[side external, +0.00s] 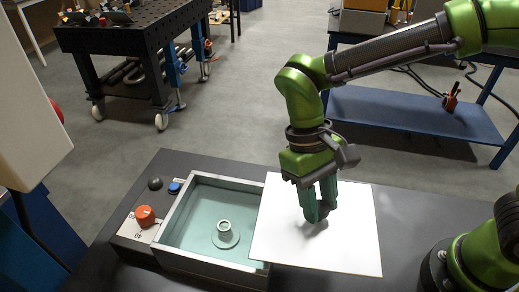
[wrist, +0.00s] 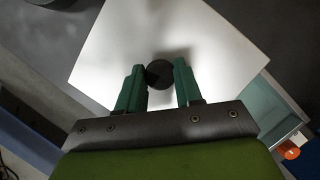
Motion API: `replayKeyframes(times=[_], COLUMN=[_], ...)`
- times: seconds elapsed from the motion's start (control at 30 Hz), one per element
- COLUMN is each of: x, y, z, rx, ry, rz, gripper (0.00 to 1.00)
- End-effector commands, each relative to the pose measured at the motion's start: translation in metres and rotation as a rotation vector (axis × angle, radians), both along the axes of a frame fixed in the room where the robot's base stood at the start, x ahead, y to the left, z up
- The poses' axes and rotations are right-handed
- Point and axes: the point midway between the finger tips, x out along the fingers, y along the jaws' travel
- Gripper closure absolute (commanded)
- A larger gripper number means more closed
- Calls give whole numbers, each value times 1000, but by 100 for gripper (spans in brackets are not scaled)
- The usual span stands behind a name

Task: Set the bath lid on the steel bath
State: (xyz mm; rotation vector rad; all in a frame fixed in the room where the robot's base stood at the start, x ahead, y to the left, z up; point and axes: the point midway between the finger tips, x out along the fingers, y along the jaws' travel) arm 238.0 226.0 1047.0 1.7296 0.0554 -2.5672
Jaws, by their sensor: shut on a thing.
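The bath lid (side external: 345,235) is a flat white plate at the right of the steel bath (side external: 175,262); its left edge overlaps the bath's right side in the side view. Whether it touches the table or hangs just above it is unclear. My gripper (side external: 316,216) points down over the lid's middle and is shut on its dark round knob (wrist: 160,74). The lid (wrist: 215,40) fills much of the wrist view, with the bath (wrist: 267,105) partly showing at right. The bath is open, with blue-green liquid and a pale round stepped piece (side external: 225,234) inside.
A control panel left of the bath carries an orange knob (side external: 145,215), a blue button (side external: 174,187) and a black button (side external: 155,183). The dark tabletop (side external: 420,215) is clear right of the lid. A pale box-like body stands at the far left.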

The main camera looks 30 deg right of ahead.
Motion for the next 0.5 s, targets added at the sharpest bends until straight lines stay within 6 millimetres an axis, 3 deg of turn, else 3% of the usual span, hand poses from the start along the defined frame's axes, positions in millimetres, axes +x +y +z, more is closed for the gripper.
replayKeyframes(times=[0.2,0.5], x=[15,62], y=[23,69], z=[17,9], rx=[1,-4], ry=[3,8], rz=[-51,-58], gripper=[100,100])
